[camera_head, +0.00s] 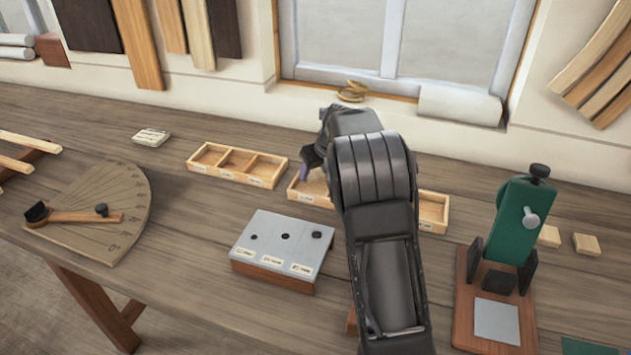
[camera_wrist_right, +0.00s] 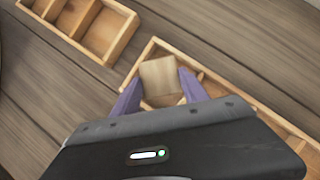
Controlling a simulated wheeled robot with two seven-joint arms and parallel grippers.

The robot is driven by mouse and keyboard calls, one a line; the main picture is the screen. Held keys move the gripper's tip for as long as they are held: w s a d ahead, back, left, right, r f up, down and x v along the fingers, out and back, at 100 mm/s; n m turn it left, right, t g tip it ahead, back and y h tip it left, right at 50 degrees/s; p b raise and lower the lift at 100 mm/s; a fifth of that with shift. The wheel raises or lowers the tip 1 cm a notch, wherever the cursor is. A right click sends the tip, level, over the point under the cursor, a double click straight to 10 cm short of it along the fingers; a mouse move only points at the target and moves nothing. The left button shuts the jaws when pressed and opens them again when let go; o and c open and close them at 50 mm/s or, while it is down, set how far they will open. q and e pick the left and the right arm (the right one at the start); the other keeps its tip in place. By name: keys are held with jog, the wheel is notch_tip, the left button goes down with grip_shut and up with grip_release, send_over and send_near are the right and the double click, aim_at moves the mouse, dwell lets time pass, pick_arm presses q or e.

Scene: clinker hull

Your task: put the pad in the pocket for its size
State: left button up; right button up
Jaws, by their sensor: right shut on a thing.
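My right gripper (camera_wrist_right: 160,98) is shut on a small square wooden pad (camera_wrist_right: 158,76), held between its two purple fingers. In the right wrist view the pad is over, or in, the end compartment of a wooden pocket tray (camera_wrist_right: 215,84); I cannot tell how high it sits. My left gripper is not in view.
A grey-topped block with holes (camera_head: 280,245) stands in front of the trays. A green device on a brown base (camera_head: 510,225) stands at the right, with two small wooden pieces (camera_head: 586,244) beside it. A protractor board (camera_head: 110,210) lies at the left.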

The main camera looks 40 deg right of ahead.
aim_at(317, 178)
jog(key=shift+f, duration=1.85)
jog(key=shift+f, duration=0.15)
jog(key=o, duration=1.1)
jog(key=shift+c, duration=0.2)
jog(key=shift+s+r, duration=0.2)
jog(key=shift+r, duration=0.45)
jog(key=v, duration=1.1)
